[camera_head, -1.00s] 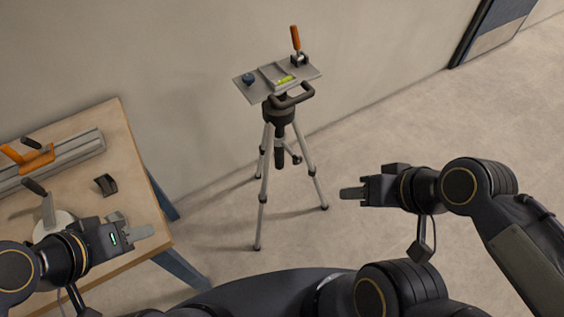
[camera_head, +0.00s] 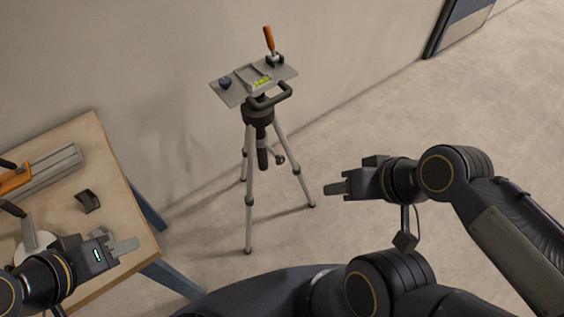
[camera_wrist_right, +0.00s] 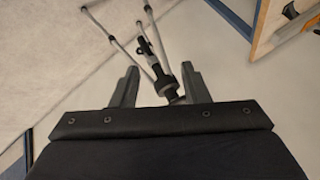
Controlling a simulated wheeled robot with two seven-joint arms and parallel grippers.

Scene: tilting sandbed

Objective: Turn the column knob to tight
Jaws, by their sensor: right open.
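A tripod (camera_head: 250,180) stands on the floor by the wall. Its dark centre column (camera_head: 262,156) hangs between the legs, and the column knob (camera_head: 280,159) sticks out on its right side. In the right wrist view the column (camera_wrist_right: 158,76) shows between my open fingers, further off, with a dark knob (camera_wrist_right: 143,46) beside it. My right gripper (camera_head: 336,188) is open and empty, right of the tripod and apart from it; its fingers also show in the wrist view (camera_wrist_right: 159,75). My left gripper (camera_head: 118,248) is over the table's near corner; its jaw opening is unclear.
A wooden table (camera_head: 110,170) with tools stands left. Floor on the right is clear.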

